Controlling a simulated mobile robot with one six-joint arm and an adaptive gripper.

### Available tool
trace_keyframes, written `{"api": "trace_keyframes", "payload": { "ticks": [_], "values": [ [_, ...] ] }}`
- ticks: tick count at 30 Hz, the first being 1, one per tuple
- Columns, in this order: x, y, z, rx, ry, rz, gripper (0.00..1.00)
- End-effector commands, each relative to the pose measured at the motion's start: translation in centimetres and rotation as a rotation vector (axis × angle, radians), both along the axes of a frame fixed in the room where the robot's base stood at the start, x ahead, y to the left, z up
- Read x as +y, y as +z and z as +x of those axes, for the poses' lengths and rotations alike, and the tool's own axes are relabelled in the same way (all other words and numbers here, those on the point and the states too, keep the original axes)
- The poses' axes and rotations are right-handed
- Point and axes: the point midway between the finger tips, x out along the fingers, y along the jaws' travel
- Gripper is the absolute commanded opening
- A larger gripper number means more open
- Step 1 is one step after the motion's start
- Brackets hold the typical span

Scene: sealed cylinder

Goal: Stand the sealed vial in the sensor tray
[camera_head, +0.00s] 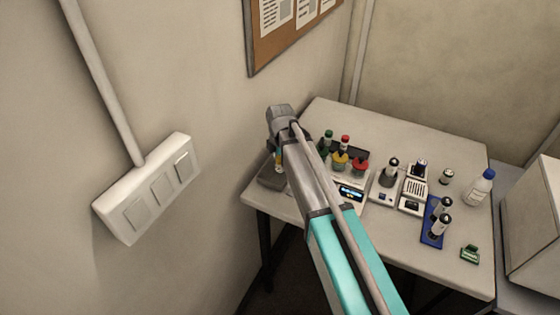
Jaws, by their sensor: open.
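Several small vials with dark caps and pale bands show on the table. One (446,177) stands alone on bare tabletop. Two, a rear one (445,206) and a front one (441,225), stand upright in a blue tray (428,238). Another (393,166) stands on a pale device (382,194), and one (420,167) is at the back of a white device (414,190) with a slotted top. I cannot tell which vial is the sealed one or which holder is the sensor tray. My arm crosses the middle, and its end is hidden behind its links.
A dark rack holds green- and red-capped bottles (361,163), beside a device with a lit display (351,194). A blue-capped white bottle (479,187) stands near the right edge. A small green item (470,254) lies at front right. The back of the table (400,130) is clear.

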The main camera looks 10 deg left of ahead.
Motion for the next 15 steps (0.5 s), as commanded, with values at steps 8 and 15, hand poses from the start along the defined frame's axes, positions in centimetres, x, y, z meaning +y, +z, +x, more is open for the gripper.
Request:
{"api": "trace_keyframes", "payload": {
  "ticks": [8,15],
  "values": [
    [0.0,2.7,0.0,0.000,0.000,0.000,0.78],
    [0.0,4.7,0.0,0.000,0.000,0.000,0.78]
  ]
}}
